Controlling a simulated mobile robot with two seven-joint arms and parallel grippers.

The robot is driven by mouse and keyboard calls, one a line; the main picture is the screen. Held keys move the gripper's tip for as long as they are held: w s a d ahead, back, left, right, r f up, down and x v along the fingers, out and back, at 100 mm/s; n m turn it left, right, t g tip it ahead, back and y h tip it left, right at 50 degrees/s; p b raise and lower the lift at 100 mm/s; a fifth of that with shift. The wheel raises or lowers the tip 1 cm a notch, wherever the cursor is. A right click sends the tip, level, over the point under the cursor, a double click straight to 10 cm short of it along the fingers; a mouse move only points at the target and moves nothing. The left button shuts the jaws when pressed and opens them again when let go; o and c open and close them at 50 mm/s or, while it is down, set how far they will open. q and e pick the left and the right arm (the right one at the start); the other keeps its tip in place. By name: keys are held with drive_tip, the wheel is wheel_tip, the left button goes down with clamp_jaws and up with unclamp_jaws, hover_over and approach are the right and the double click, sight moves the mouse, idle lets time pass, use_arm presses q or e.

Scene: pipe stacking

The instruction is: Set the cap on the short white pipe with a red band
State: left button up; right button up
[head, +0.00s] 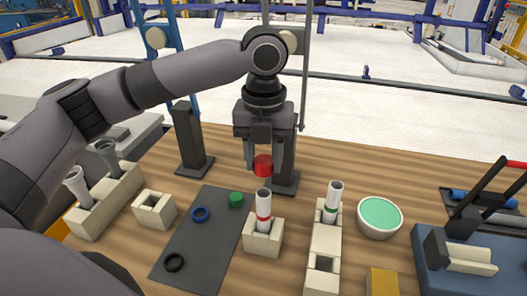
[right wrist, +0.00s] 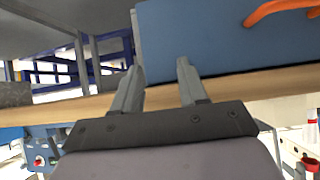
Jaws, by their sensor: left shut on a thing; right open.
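My left gripper (head: 264,158) is shut on a red cap (head: 263,166), with its fingers pointing down. The short white pipe with a red band (head: 263,204) stands upright in a beige block (head: 262,243). The cap is just above the pipe's open top, with a small gap showing between them. In the right wrist view my right gripper (right wrist: 159,68) is open and empty, near a blue box-like thing (right wrist: 220,40) and a wooden table edge. It does not show in the head view.
A grey mat (head: 205,243) bears a green cap (head: 236,199), a blue ring (head: 200,214) and a black ring (head: 173,262). A bowl (head: 380,232) stands further right. Grey pipes stand in a block at left.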

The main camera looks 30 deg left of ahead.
sight(264, 194)
use_arm(q)
wheel_tip(264, 194, down, 3)
drive_tip(key=shift+f+b, duration=0.1)
drive_tip(key=shift+b, duration=0.35)
drive_tip(key=shift+f, duration=1.1)
drive_tip(key=shift+f+p, duration=0.45)
drive_tip(key=shift+f, duration=0.65)
idle(3.0)
drive_tip(key=o, duration=1.6)
drive_tip(key=shift+r, duration=0.15)
drive_tip(key=shift+r, duration=3.4)
